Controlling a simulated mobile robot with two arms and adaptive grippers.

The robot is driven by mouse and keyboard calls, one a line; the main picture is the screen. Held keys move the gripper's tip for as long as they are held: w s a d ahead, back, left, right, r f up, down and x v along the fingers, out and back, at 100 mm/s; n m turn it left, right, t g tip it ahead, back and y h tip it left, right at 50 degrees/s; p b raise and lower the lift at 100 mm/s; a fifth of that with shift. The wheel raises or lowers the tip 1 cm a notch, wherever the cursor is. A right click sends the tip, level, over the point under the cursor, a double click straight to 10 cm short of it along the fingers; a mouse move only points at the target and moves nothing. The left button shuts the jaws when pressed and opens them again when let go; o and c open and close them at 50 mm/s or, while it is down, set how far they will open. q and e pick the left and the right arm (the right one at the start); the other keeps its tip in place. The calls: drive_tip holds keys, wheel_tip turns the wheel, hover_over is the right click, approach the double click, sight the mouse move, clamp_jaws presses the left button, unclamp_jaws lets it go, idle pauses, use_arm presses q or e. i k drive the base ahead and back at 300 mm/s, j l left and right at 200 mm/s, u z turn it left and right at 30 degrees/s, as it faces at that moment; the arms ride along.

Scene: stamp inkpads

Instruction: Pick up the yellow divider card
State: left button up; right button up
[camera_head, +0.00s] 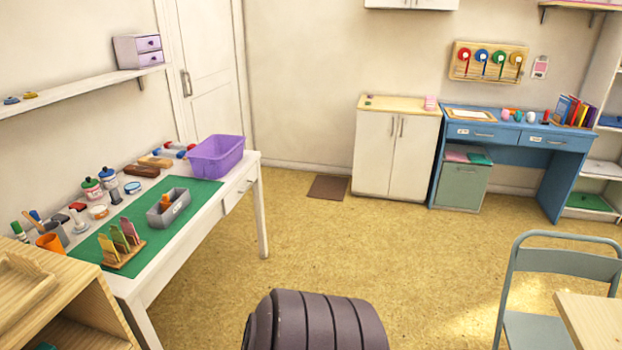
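A yellow card (108,249) stands upright at the near left end of a small wooden rack (128,262). The rack sits on the green mat (190,232) of the white table at left. A green card (120,239) and a pink card (130,230) stand in the same rack, just behind and to the right of the yellow one. The cards are small in view, and their lower edges are hidden in the rack. Neither of my grippers is in view.
A grey tray (180,207) with an orange item stands on the mat behind the rack. A purple bin (222,155) stands at the table's far end. An orange cup (50,243) and several jars line the wall side. The floor right of the table is clear.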

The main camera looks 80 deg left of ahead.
sight(107, 245)
drive_tip(key=u, duration=4)
